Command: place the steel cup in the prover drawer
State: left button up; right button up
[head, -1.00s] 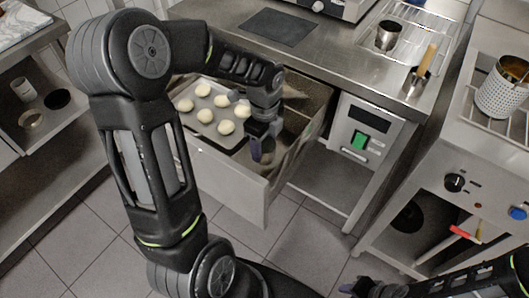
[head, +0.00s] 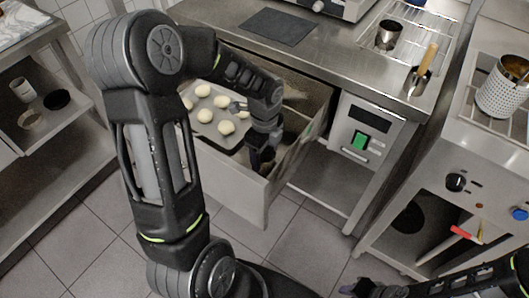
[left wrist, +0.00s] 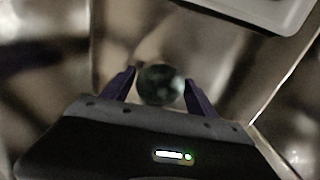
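The prover drawer (head: 232,183) is pulled open under the steel counter, in the middle of the head view. My left gripper (head: 262,160) points down into its right part, beside the dough tray. In the left wrist view, a round, dark, shiny thing that looks like the steel cup (left wrist: 161,84) sits between the fingertips of my left gripper (left wrist: 160,78), with no clear gap on either side. The drawer's metal floor shows around it. In the head view the fingers mostly hide this cup. My right gripper (head: 358,290) is at the bottom edge, its fingers unclear.
A tray (head: 213,132) of pale dough balls fills the drawer's left part. Another steel vessel (head: 387,36) stands on a wire rack on the counter. A perforated basket (head: 502,92) is at the right.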

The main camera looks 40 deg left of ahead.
pick_arm(q)
jog(key=shift+o, duration=1.1)
jog(key=shift+r, duration=0.15)
jog(key=shift+r, duration=0.2)
notch_tip(320, 180, up, 12)
jog(key=p, duration=0.1)
jog(key=shift+f, duration=0.15)
